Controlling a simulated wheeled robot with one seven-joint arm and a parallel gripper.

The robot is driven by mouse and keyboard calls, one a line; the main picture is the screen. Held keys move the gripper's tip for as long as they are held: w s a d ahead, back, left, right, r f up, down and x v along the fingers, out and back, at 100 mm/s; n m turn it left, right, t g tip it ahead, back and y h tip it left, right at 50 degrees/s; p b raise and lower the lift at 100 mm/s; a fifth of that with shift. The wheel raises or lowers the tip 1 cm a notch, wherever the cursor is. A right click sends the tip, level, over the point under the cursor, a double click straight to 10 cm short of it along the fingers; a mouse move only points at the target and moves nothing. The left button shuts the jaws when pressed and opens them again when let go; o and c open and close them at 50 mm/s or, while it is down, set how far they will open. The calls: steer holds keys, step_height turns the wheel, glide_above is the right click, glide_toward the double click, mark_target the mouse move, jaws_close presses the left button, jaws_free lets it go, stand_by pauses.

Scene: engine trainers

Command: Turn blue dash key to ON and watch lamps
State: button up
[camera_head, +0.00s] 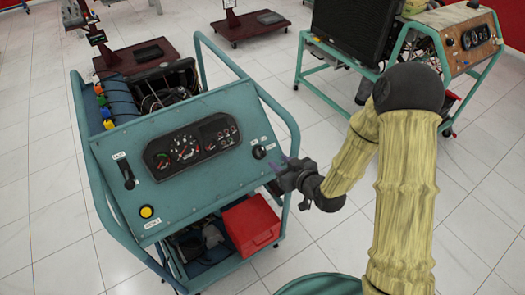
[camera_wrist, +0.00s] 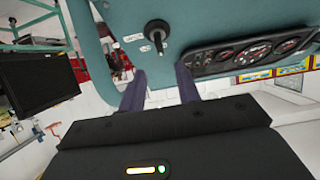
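The blue dash panel (camera_head: 200,190) slopes on a teal-framed trainer in the head view. Its key switch (camera_head: 259,152), a dark knob, sits at the panel's right side beside small white labels. The switch also shows in the wrist view (camera_wrist: 157,32), ahead of the fingers. The gauge and lamp cluster (camera_head: 193,145) is left of the key; small coloured marks show, but I cannot tell which lamps are lit. My gripper (camera_head: 278,164) is just right of the key, near the panel's right edge. In the wrist view my gripper (camera_wrist: 160,78) is open and empty, its two purple fingers apart.
A throttle-like lever (camera_head: 126,172) and a yellow button (camera_head: 146,212) are on the panel's left side. A teal tube rail (camera_head: 280,105) curves around the panel's right edge, close to my gripper. A red box (camera_head: 250,226) is below. Another trainer (camera_head: 465,45) stands at back right.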

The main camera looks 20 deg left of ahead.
mark_target(264, 152)
steer(key=p+x, duration=0.2)
steer(key=x, duration=0.9)
steer(key=shift+f, duration=0.1)
jaws_close()
